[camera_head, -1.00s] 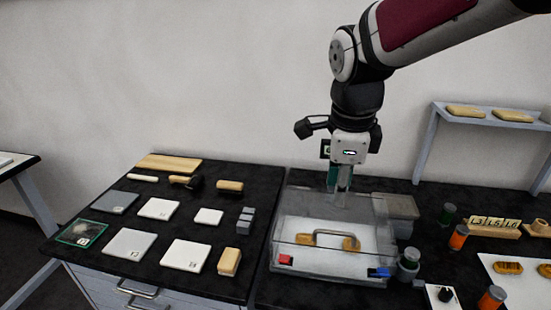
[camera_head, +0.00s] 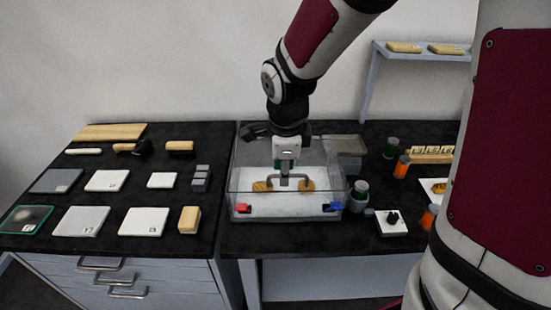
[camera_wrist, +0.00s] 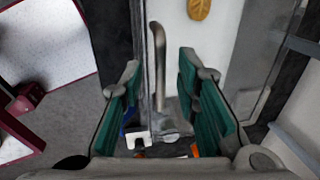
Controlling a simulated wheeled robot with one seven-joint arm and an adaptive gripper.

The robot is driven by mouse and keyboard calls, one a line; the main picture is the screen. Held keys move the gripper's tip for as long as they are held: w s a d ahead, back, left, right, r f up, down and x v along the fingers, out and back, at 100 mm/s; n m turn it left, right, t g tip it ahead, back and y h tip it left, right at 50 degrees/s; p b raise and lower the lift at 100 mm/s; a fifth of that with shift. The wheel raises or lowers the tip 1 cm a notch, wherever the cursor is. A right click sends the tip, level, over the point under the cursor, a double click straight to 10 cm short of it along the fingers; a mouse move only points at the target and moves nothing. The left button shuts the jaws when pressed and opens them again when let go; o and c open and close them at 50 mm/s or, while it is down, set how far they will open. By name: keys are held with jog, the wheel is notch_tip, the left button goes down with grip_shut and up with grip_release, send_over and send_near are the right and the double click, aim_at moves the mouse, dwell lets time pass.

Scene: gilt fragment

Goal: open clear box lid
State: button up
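The clear box (camera_head: 234,205) stands on the dark worktop with its transparent lid apparently down. A grey bar handle (camera_head: 307,183) sits on the lid and shows upright in the wrist view (camera_wrist: 159,65). Orange-brown pieces (camera_head: 262,187) show through the clear walls on a white floor. My gripper (camera_head: 285,168) points down over the handle. In the wrist view, its green-padded fingers (camera_wrist: 160,72) are apart, with the handle between them and gaps visible on both sides. Whether a finger touches the lid cannot be told.
A red block (camera_head: 243,208) and a blue block (camera_head: 332,207) are at the box's front corners. Jars (camera_head: 359,192) and a white switch plate (camera_head: 392,222) stand close to the right. Tiles and wooden blocks (camera_head: 189,219) cover the left counter. A shelf (camera_head: 440,53) is behind right.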

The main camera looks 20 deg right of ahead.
grip_shut()
jog(key=shift+r, duration=0.1)
